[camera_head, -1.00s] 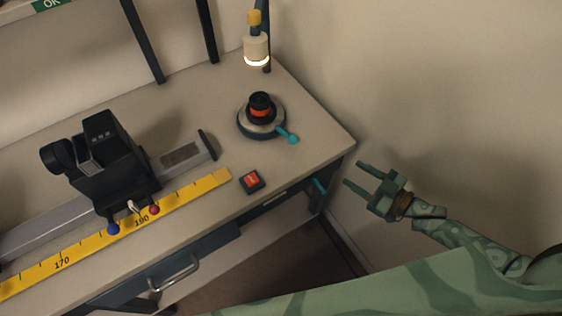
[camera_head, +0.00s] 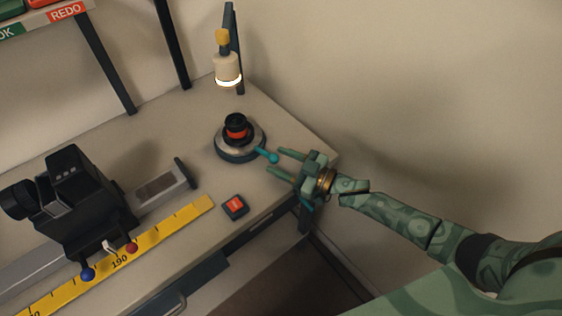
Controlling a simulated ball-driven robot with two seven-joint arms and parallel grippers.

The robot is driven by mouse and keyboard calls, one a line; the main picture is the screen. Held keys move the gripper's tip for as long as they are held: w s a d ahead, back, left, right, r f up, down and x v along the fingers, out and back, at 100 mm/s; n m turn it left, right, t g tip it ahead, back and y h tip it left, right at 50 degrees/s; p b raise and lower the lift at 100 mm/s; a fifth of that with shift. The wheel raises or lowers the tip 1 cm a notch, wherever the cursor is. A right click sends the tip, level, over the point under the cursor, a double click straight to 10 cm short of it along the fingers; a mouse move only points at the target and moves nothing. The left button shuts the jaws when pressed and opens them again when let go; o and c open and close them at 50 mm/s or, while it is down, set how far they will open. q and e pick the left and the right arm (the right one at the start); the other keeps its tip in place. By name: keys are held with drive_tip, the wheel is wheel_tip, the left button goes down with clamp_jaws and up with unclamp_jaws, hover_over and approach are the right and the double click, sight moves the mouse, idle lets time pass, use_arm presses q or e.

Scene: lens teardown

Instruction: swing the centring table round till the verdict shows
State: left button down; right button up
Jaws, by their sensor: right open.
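The centring table (camera_head: 238,152) is a round grey disc on a dark teal base near the right end of the bench. A black lens part with an orange-red band (camera_head: 236,128) stands on it. A teal handle (camera_head: 269,156) sticks out from it to the lower right. My right gripper (camera_head: 281,163) is open and empty, its two fingers pointing left, with their tips close to the handle's knob. I cannot tell whether they touch it. A lamp-like head (camera_head: 228,70) with a glowing ring and yellow top is on a post behind the table. My left gripper is not in view.
A small box with a red top (camera_head: 235,206) sits at the bench's front edge. A black device (camera_head: 78,200) stands on a grey rail at left, behind a yellow ruler (camera_head: 150,246). A shelf edge has a REDO label (camera_head: 67,13).

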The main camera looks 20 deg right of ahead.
drive_tip(key=shift+w+a, duration=0.1)
drive_tip(key=shift+w, duration=0.05)
clamp_jaws()
drive_tip(key=shift+w+d+f+n+g+y+b, duration=0.15)
drive_tip(key=shift+w+d+n+g+y+b, duration=0.25)
drive_tip(key=shift+d+n+g+y+b, duration=0.25)
drive_tip(key=shift+w+d+g+y+b, duration=0.2)
drive_tip(key=shift+d+g+y+b, duration=0.05)
drive_tip(key=shift+g+y+b, duration=0.1)
drive_tip(key=shift+r, duration=0.25)
unclamp_jaws()
